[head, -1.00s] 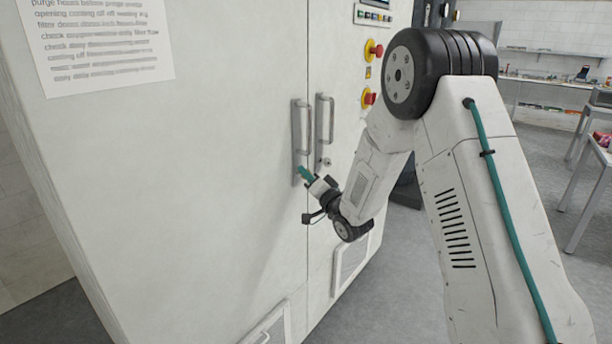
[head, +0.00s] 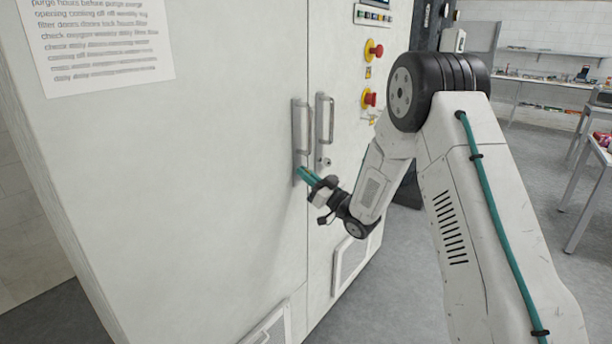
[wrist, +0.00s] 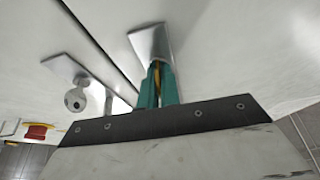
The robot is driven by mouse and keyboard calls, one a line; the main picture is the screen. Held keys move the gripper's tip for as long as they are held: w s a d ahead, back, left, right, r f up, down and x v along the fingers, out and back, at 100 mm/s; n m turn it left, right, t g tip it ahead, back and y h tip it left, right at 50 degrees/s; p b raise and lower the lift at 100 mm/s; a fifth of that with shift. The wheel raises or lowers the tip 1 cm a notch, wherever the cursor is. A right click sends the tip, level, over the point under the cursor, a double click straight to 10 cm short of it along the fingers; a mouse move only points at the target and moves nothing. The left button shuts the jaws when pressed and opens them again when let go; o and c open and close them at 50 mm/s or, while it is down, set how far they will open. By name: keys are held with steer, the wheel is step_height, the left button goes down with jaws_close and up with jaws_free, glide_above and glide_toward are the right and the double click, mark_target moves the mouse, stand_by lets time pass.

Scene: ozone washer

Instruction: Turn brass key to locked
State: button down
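My gripper (head: 303,174) is at the lower end of the left door handle, against the cabinet front. Its two teal fingers also show in the wrist view (wrist: 158,84), close together. A narrow yellow strip, seemingly the brass key (wrist: 156,73), shows between them; most of it is hidden by the fingers. The fingers appear shut on it. Whether it sits in a keyhole cannot be seen. A round silver lock (head: 325,162) sits below the right door handle, apart from my gripper; it also shows in the wrist view (wrist: 75,99).
The left handle (head: 301,127) and right handle (head: 325,119) stand out from the tall white cabinet (head: 210,190). Red stop buttons (head: 374,50) on yellow bases are at the upper right. A printed sheet (head: 95,45) hangs at the left. Open floor lies to the right.

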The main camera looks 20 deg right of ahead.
steer(key=shift+n, duration=0.3)
steer(key=c, duration=1.6)
jaws_free()
steer(key=v, duration=0.8)
steer(key=shift+w, duration=0.1)
